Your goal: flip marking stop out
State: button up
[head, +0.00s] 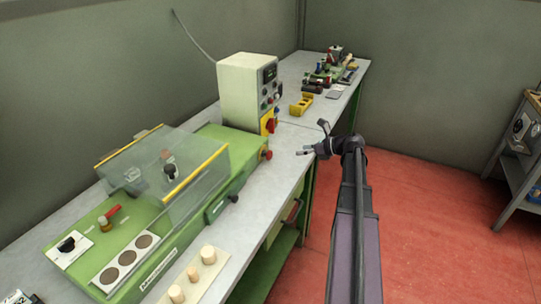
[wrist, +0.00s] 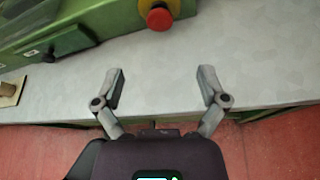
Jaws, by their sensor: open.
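I cannot pick out the marking stop for certain in either view. A small green device with red and dark parts (head: 328,73) stands at the far end of the bench, too small to make out in detail. A long green machine (head: 215,143) with a clear guard (head: 165,165) fills the near bench; a red-tipped lever (head: 112,211) shows at its left. My gripper (head: 312,138) is open and empty beyond the machine's right end, near the bench edge. In the wrist view its two fingers (wrist: 161,82) are spread above bare grey bench top, apart from everything.
A pale control box (head: 247,90) stands behind the machine. A red knob on a yellow base (wrist: 158,17) is ahead of my fingers. A yellow block (head: 301,105) lies farther along the bench (head: 297,130). Several cork stoppers (head: 208,255) stand at the near front.

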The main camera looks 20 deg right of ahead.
aim_at(271, 155)
jog(key=shift+w+a, duration=0.1)
jog(key=b+x, duration=0.4)
jog(key=x, duration=0.7)
jog(key=shift+w+a+f+b, duration=0.15)
jog(key=shift+f+b, duration=0.1)
jog(key=shift+b, duration=0.05)
jog(key=shift+x, duration=0.95)
jog(key=shift+r, duration=0.15)
grip_shut()
jog(key=shift+s+d, duration=0.35)
jog(key=shift+s, duration=0.15)
grip_release()
jog(key=shift+d, duration=0.1)
